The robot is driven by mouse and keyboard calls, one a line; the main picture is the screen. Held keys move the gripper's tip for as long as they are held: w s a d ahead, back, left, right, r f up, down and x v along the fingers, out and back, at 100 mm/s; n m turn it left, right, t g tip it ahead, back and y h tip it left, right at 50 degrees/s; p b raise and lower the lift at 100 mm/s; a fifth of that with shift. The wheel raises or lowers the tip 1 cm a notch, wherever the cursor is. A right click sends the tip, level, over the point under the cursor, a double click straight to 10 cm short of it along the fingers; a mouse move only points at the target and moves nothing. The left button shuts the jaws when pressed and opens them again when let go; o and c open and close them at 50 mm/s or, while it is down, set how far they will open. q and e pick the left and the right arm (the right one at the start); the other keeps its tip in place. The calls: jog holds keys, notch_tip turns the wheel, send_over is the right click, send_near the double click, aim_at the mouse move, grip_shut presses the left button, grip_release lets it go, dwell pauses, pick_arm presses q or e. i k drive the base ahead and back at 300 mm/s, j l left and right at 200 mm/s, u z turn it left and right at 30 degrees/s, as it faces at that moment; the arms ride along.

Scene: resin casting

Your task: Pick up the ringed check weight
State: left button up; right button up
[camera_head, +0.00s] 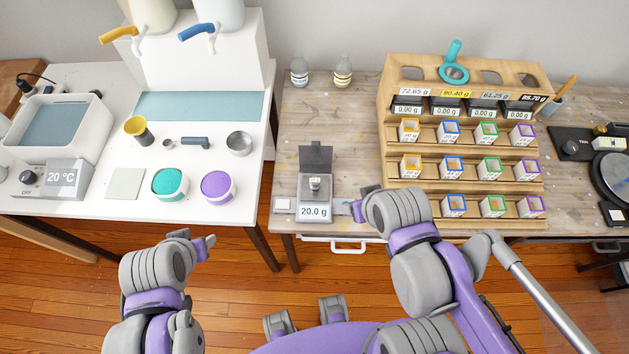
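A small metal check weight (315,184) stands upright on the pan of a small scale (316,211) that reads 20.0 g; a ring on it is too small to make out. The scale's dark lid (316,158) stands open behind it. My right gripper (356,210) is just right of the scale, apart from the weight; its fingers are mostly hidden behind its wrist. My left gripper (204,244) is in front of the white table, over the floor, far left of the weight. Its finger gap does not show clearly.
A wooden rack (460,152) with several coloured-rim boxes stands right of the scale. A small white square (283,204) lies left of the scale. The white table (97,192) holds teal and purple tubs. Two bottles stand at the back; the bench between them and the scale is clear.

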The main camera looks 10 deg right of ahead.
aim_at(314, 181)
jog(key=k+z, duration=0.15)
jog(key=z, duration=0.2)
jog(key=k+z, duration=0.15)
jog(key=z, duration=0.2)
jog(key=k+z, duration=0.15)
jog(key=z, duration=0.2)
